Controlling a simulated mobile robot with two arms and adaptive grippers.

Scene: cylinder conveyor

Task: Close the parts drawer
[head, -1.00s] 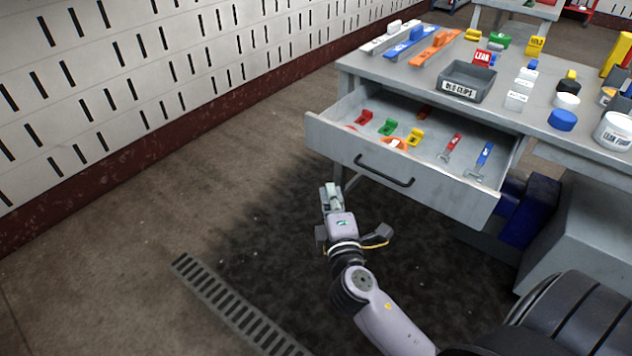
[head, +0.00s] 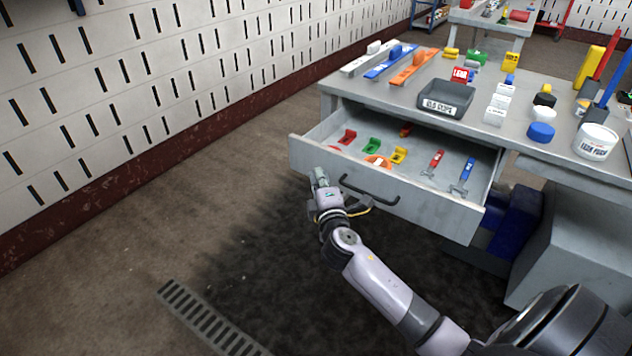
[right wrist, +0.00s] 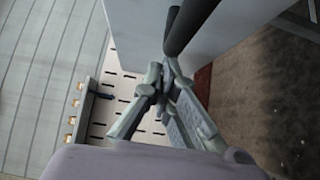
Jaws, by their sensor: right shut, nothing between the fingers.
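The parts drawer (head: 420,206) is pulled out from the grey workbench, and its inside shows. It holds small red, green, yellow and orange parts and two tools, one red and one blue. A dark bar handle (head: 369,192) is on its front; a dark bar also shows close in the right wrist view (right wrist: 190,22). My right gripper (head: 319,176) is shut and empty, close to the drawer front, left of the handle. I cannot tell whether it touches the front. In the right wrist view its fingers (right wrist: 166,68) meet beside the dark bar. My left gripper is not in view.
The workbench top (head: 400,97) carries a grey clips bin (head: 445,98), coloured holders, a blue lid (head: 541,131) and a white tub (head: 595,141). A grey cabinet (head: 570,245) stands below right. The floor left of the drawer is clear, with a drain grate (head: 208,318).

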